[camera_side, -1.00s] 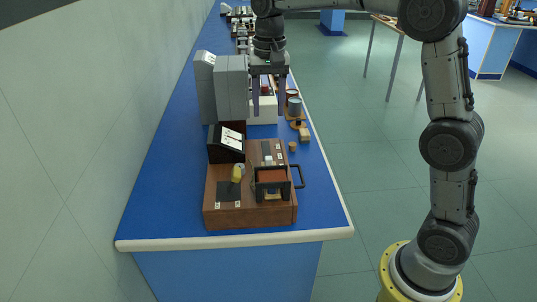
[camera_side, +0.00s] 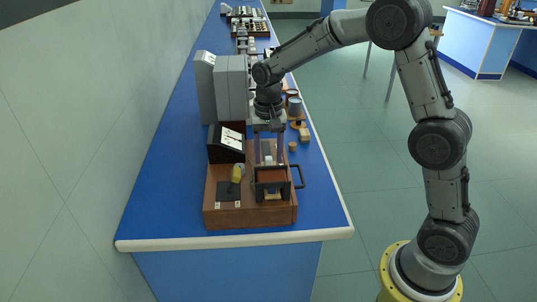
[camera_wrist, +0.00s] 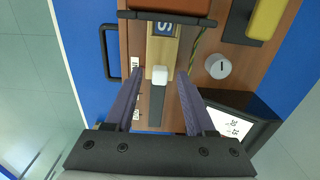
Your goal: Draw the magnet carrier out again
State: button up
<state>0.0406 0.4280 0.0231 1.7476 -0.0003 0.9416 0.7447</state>
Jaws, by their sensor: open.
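The magnet carrier (camera_wrist: 162,50) shows in the wrist view as a pale wooden slide with a blue "S" plate and a white knob (camera_wrist: 159,75). Its far part runs under the brown coil (camera_wrist: 168,6), which hides it; a pale end shows below the coil in the side view (camera_side: 272,195). A dark strip, perhaps a track, continues from the knob toward my wrist. My gripper (camera_wrist: 159,76) is open, pointing down, one finger on each side of the knob with gaps visible. Finger height against the knob is hard to tell.
The wooden base (camera_side: 214,214) carries a black dial meter (camera_side: 226,154), a yellow block (camera_side: 237,173) and a dark pad (camera_side: 228,191). A black handle (camera_side: 299,177) sticks out beside the coil. Grey cabinets (camera_side: 230,88) stand behind. The blue bench front is clear.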

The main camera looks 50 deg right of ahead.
jog(key=shift+f, duration=0.25)
grip_shut()
jog(key=shift+r, duration=0.1)
dwell(1.2)
